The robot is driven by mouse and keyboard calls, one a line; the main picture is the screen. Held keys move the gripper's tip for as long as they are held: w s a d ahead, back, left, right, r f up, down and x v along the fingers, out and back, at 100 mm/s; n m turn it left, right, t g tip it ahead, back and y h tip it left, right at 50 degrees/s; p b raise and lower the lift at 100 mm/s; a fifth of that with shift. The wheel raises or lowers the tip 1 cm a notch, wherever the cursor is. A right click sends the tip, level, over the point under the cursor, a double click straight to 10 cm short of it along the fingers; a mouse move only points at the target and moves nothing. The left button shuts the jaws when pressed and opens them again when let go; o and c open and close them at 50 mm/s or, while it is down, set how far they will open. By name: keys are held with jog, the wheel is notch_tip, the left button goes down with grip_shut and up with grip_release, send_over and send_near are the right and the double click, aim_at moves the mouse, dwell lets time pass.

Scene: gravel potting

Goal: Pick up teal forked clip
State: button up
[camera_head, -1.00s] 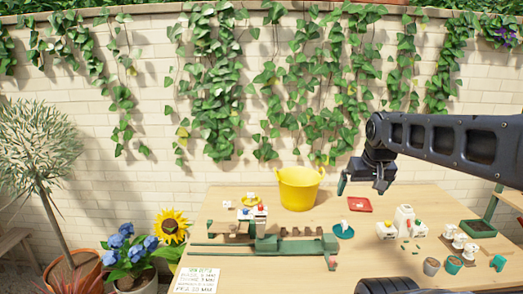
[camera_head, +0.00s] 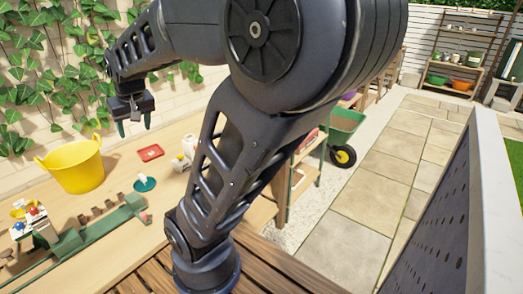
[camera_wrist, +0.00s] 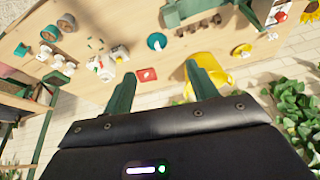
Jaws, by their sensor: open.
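I cannot pick out the teal forked clip with certainty in either view. Small bits (camera_wrist: 94,43) lie on the table near the white containers in the wrist view, too small to tell apart. My gripper (camera_head: 134,124) is open and empty, hanging above the back of the table in the head view. Its two green fingers (camera_wrist: 160,76) stand apart in the wrist view, with nothing between them. A teal round dish (camera_head: 145,184) with a white item on it sits on the table, and it shows in the wrist view too (camera_wrist: 156,41).
A yellow bucket (camera_head: 76,168) and a red tray (camera_head: 151,153) stand near the gripper. A green rail fixture (camera_head: 100,222) runs along the table. White containers (camera_wrist: 107,66) and small pots (camera_wrist: 48,33) stand to one side. My arm hides the table's right part in the head view.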

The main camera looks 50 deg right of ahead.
jog(key=w+d+f+m+h, duration=0.1)
jog(key=w+d+f+m, duration=0.25)
jog(key=d, duration=0.65)
jog(key=w+d+f+m+g+h, duration=0.1)
jog(key=w+d+f+m, duration=0.3)
jog(key=d, duration=0.6)
jog(key=w+d+f, duration=0.2)
jog(key=w+d, duration=0.3)
jog(key=d, duration=0.5)
jog(key=s+d+f+m+g, duration=0.1)
jog(key=s+d+f, duration=0.3)
jog(key=d+f, duration=0.4)
jog(key=s+d+f+m+h, duration=0.1)
jog(key=s+d+f+m, duration=0.2)
jog(key=d+f, duration=0.4)
jog(key=s+d+f+m+g+h, duration=0.1)
jog(key=s+d+f, duration=0.5)
jog(key=d, duration=0.9)
notch_tip(320, 180, down, 3)
jog(key=shift+s+r+m+g, duration=0.1)
jog(key=shift+r+m+g, duration=0.15)
jog(key=shift+m, duration=0.5)
jog(key=shift+w+x, duration=0.1)
jog(key=shift+x, duration=1.5)
jog(key=shift+w+x, duration=0.15)
jog(key=shift+x, duration=1.5)
jog(key=c, duration=1.1)
jog(key=shift+o, duration=0.2)
jog(key=shift+r, duration=0.1)
